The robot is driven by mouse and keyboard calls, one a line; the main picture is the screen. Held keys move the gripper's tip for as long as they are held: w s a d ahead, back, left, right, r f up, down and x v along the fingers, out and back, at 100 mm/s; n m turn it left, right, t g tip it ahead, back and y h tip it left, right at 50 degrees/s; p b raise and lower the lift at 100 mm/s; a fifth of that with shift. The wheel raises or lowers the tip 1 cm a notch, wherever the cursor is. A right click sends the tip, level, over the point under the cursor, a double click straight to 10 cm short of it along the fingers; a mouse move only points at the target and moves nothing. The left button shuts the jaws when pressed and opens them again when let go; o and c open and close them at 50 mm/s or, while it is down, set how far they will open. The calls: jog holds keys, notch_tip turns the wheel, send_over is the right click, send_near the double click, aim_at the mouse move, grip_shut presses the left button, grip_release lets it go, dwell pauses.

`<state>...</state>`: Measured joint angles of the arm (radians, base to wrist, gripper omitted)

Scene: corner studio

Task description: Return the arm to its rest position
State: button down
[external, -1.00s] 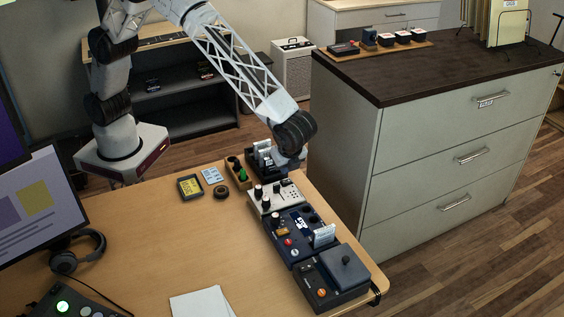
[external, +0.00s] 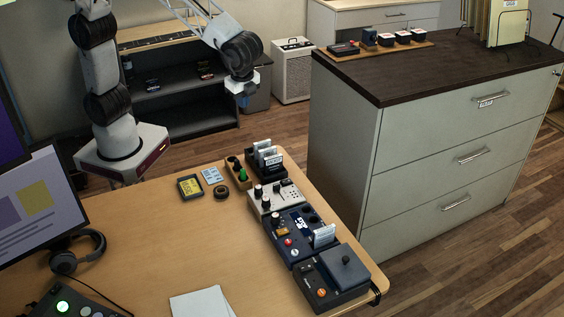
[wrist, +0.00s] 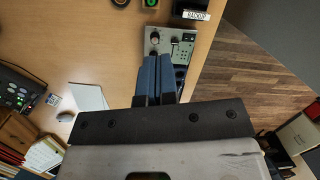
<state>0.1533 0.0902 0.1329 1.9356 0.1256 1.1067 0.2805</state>
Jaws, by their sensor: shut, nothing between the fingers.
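My gripper (external: 243,98) is raised in the air beyond the far edge of the desk (external: 170,245), in front of the dark shelf unit. In the wrist view its two blue fingers (wrist: 157,82) are pressed together with nothing between them. My arm comes down from the top of the external view, its upper links bent above the base at the left.
Along the desk's right side stand a black card holder (external: 265,163), a white device (external: 280,198), a navy device (external: 298,235) and a dark lidded box (external: 335,277). A grey drawer cabinet (external: 430,160) stands to the right. The air around my gripper looks clear.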

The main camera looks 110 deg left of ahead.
jog(key=s+a+r+n+t+h, duration=0.1)
jog(key=s+a+r, duration=0.2)
jog(key=s, duration=0.7)
jog(key=s+a+r+n+t, duration=0.1)
jog(key=s+a+r+n, duration=0.15)
jog(key=s, duration=0.65)
jog(key=s+a+n+t, duration=0.1)
jog(key=s, duration=0.8)
jog(key=s+a+f+n, duration=0.1)
jog(key=s, duration=0.8)
jog(key=shift+s+a+f+t+h, duration=0.25)
jog(key=shift+s+t+h, duration=0.05)
jog(key=shift+s+t, duration=0.1)
jog(key=c, duration=1.8)
grip_release()
jog(key=shift+c, duration=0.2)
